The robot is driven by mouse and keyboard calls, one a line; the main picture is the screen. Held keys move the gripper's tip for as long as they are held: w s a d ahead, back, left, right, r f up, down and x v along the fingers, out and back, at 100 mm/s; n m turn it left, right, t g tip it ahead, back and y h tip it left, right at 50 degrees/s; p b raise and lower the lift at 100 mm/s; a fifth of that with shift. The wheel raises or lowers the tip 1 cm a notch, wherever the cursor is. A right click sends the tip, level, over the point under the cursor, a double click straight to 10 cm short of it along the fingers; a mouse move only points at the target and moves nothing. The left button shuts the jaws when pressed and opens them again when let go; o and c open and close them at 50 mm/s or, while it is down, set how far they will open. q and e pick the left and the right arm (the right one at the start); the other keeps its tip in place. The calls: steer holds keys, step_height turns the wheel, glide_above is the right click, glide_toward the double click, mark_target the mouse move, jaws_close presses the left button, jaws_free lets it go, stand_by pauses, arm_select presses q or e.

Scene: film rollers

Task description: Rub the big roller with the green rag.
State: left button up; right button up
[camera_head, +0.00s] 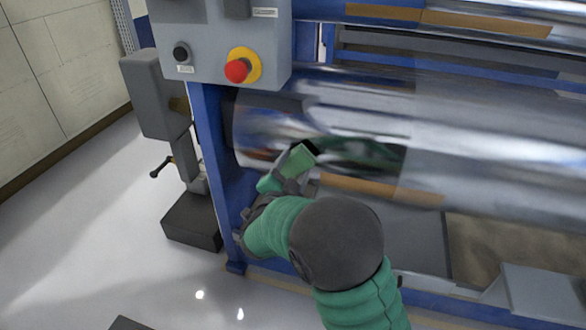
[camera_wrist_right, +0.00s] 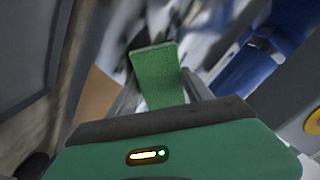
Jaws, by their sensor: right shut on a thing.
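The big roller (camera_head: 450,135) is a shiny metal cylinder lying across the blue machine frame, and its surface looks blurred. My right gripper (camera_head: 302,158) is at the left part of the roller, shut on the green rag (camera_head: 297,165). In the right wrist view the rag (camera_wrist_right: 158,78) stands out between the fingers (camera_wrist_right: 158,98) as a flat green piece, with the blurred roller surface beyond it. I cannot tell whether the rag touches the roller. My left gripper is not in view.
A grey control box with a red stop button (camera_head: 237,70) hangs above left of my right gripper. A blue frame post (camera_head: 212,150) stands left of it. Another roller (camera_head: 500,18) runs along the top. Open pale floor (camera_head: 90,230) lies at left.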

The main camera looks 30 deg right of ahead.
mark_target(306, 169)
steer(key=shift+x, duration=1.15)
steer(key=shift+s+d+b, duration=0.35)
steer(key=shift+s+d, duration=1)
steer(key=shift+s, duration=0.2)
steer(key=shift+w+a+r, duration=0.15)
steer(key=shift+w+a, duration=0.05)
steer(key=shift+w, duration=0.1)
steer(key=shift+w+a+p, duration=0.5)
steer(key=shift+w+a, duration=0.55)
steer(key=shift+w, duration=0.25)
steer(key=shift+a, duration=0.1)
steer(key=shift+s+a, duration=0.15)
steer(key=shift+a, duration=0.05)
steer(key=shift+v, duration=2.6)
